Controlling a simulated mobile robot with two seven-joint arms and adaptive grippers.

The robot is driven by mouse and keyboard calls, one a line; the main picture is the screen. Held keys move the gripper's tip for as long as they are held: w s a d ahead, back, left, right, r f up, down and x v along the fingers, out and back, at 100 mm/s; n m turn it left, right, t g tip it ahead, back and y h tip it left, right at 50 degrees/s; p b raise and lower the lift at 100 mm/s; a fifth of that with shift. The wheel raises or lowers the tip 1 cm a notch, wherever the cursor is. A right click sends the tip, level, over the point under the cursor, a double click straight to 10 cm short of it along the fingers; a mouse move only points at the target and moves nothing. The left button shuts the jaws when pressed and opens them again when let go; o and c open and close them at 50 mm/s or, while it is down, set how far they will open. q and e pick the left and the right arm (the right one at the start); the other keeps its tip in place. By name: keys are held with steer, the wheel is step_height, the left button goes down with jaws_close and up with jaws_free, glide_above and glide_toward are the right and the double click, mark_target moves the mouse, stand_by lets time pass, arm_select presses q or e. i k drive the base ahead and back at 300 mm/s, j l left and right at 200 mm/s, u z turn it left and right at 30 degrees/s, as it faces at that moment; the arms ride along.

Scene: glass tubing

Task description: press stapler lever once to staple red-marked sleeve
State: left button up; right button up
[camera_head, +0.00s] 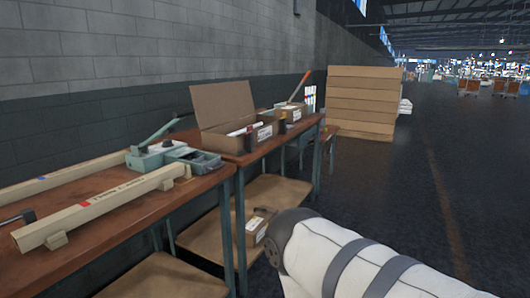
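A long tan sleeve (120,193) with a small red mark lies along the front of the near wooden table. A second long sleeve (75,173) with a blue mark lies behind it. A grey-green device with a raised lever (167,131), which looks like the stapler (152,158), stands at the table's far end, behind the red-marked sleeve's far end. I cannot tell whether the sleeve touches it. My white and grey right arm enters at lower right, well away from the stapler; its gripper is not in view. I see no left gripper.
A grey-green tray (196,158) sits beside the stapler. The far table holds an open cardboard box (225,105). A small box (258,222) lies on the lower shelf. Stacked boards (362,103) stand beyond; the floor at right is clear.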

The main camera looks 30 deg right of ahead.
mark_target(178, 115)
steer(key=z, duration=0.4)
steer(key=i+l+u, duration=0.4)
steer(key=l+u, duration=0.15)
steer(key=l, duration=0.15)
steer(key=i+l+u, duration=0.25)
steer(key=l, duration=0.15)
steer(key=k, duration=0.1)
